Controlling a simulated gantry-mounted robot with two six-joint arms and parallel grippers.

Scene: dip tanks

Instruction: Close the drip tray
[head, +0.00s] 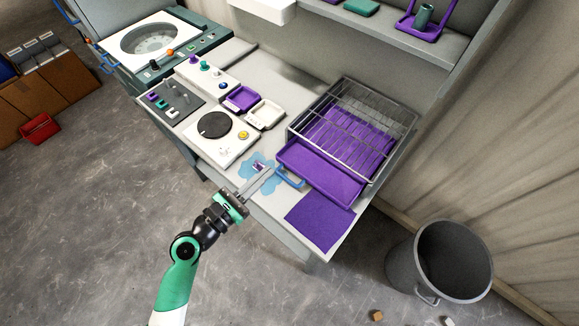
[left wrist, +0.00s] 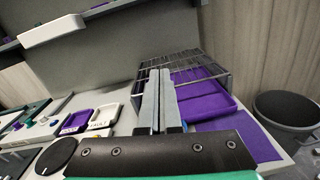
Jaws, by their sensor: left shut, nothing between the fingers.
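The purple drip tray (head: 320,175) is pulled partway out toward the front from under a wire rack (head: 352,120) on the bench. A blue handle (head: 290,178) is at its left front side. The tray also shows in the left wrist view (left wrist: 205,105), to the right of my fingers. My left gripper (head: 268,172) is shut and empty, just left of the blue handle and over a light blue patch on the bench. I cannot tell whether it touches the handle. In the left wrist view the shut fingers (left wrist: 158,75) hide part of the rack. My right gripper is not in view.
A purple mat (head: 320,222) lies at the bench's front right corner. A white unit with a black disc (head: 217,125) and small purple (head: 241,98) and white (head: 266,114) trays stand left of the rack. A grey bin (head: 440,262) stands on the floor at right.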

